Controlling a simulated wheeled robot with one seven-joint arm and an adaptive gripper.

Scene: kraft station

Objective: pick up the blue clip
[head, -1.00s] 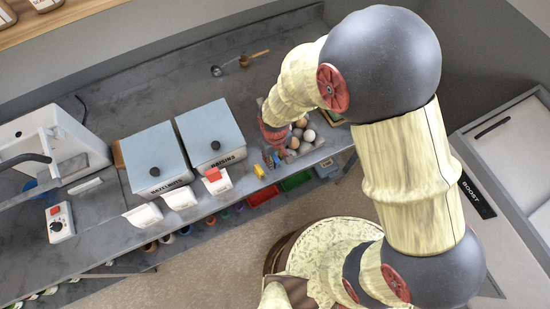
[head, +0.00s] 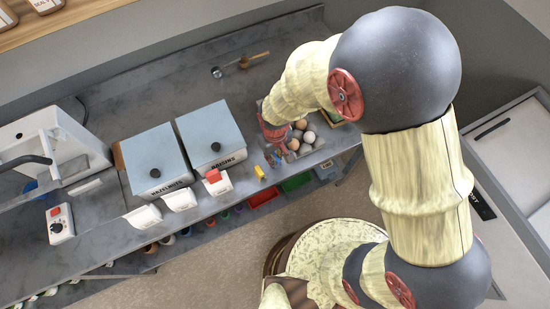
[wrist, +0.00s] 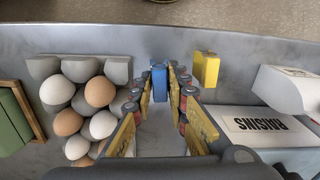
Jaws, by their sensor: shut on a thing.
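The blue clip (wrist: 159,82) is a small upright block between the fingertips of my gripper (wrist: 159,88) in the wrist view. My gripper is shut on it, with a yellow-sided finger on each side. In the head view my gripper (head: 276,158) is low at the front edge of the counter, just left of the eggs. There the fingers largely hide the clip. I cannot tell whether the clip touches the counter.
A yellow clip (wrist: 206,68) stands close to the right finger. A grey egg tray (wrist: 118,69) with several eggs lies to the left. The raisins box (head: 217,133) and white scoop-like bins (head: 180,200) stand further left in the head view.

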